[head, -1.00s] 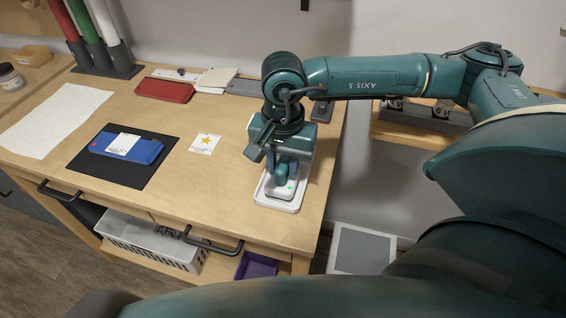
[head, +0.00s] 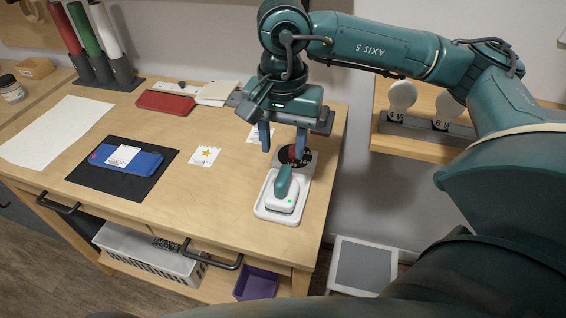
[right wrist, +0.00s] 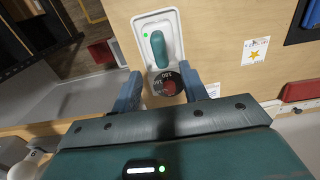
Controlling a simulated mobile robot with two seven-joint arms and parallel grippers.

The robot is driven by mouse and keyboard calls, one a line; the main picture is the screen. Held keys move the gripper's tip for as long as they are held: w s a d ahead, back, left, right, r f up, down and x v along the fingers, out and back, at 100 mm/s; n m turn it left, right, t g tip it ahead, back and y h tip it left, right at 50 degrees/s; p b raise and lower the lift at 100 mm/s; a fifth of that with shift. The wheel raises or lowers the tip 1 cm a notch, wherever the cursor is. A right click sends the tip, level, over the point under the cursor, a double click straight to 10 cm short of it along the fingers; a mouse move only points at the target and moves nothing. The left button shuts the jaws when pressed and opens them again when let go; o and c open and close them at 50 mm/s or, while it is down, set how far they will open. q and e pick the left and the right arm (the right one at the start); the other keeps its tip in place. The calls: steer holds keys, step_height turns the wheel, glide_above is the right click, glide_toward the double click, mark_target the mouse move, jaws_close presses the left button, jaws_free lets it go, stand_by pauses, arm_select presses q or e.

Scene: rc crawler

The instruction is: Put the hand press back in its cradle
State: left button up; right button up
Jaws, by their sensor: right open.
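The hand press (head: 282,200), a white block with a teal handle and a small green light, sits in its white cradle tray (head: 261,212) near the table's right edge. It stands upright and looks seated within the rim. The right wrist view shows the teal handle (right wrist: 159,50) and the cradle's pale rim (right wrist: 140,27) beyond my fingers. My right gripper (head: 283,154) is open and empty, above and behind the press, clear of the handle. Its two blue fingers also show in the right wrist view (right wrist: 160,82). My left gripper is not in view.
A dark round disc (head: 309,157) with numbers and a red middle lies just behind the cradle. A blue case (head: 140,163) lies on a black mat (head: 130,188) at left. A star card (head: 204,156) lies between. The table's front right is clear.

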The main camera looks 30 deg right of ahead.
steer(key=shift+r, duration=1.5)
steer(key=shift+f, duration=0.1)
